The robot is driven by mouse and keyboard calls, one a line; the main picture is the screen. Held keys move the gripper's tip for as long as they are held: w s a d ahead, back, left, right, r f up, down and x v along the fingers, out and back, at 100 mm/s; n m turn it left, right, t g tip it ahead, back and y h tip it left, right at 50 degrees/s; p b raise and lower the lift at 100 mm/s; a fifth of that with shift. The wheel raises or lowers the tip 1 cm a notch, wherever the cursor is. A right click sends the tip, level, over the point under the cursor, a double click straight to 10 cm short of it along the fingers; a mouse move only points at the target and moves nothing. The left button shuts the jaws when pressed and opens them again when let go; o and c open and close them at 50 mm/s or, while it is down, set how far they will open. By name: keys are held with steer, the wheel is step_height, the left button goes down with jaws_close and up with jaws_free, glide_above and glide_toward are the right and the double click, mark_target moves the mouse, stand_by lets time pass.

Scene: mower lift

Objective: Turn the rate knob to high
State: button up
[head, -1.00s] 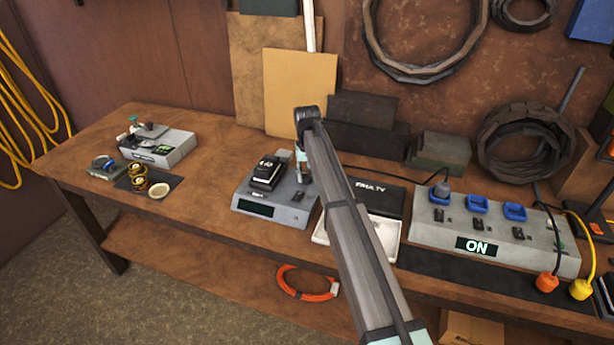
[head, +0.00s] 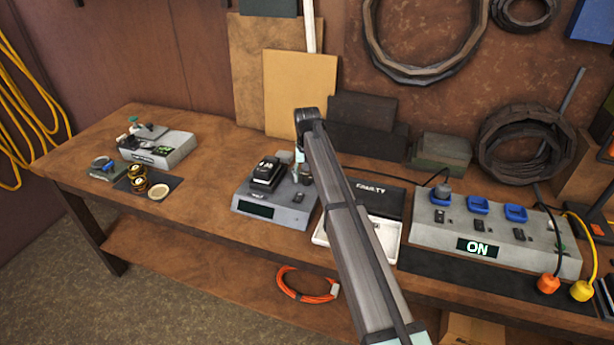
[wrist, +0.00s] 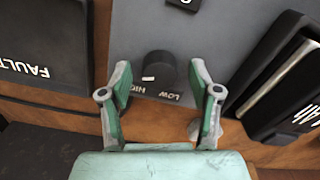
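The rate knob (wrist: 160,69) is a dark round knob on a grey panel in the wrist view. A white mark sits on its lower left side, towards the HIGH label (wrist: 139,88); the LOW label (wrist: 181,96) is to the right. Both labels look upside down. My gripper (wrist: 160,73) is open, with a green-padded finger on each side of the knob and a visible gap to each. In the head view the grey charger unit (head: 282,215) has a dark screen, and my gripper (head: 300,170) is over its back right part.
A black battery (head: 265,171) sits on the unit's left. To the right are a black FAULTY box (head: 385,197) and a white tray (head: 322,233). A grey power panel (head: 560,262) reading ON stands further right. The bench between the unit and the left-hand items is clear.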

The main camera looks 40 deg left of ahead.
mark_target(307, 178)
steer(key=shift+r, duration=0.1)
step_height(307, 178, up, 12)
stand_by(0.7)
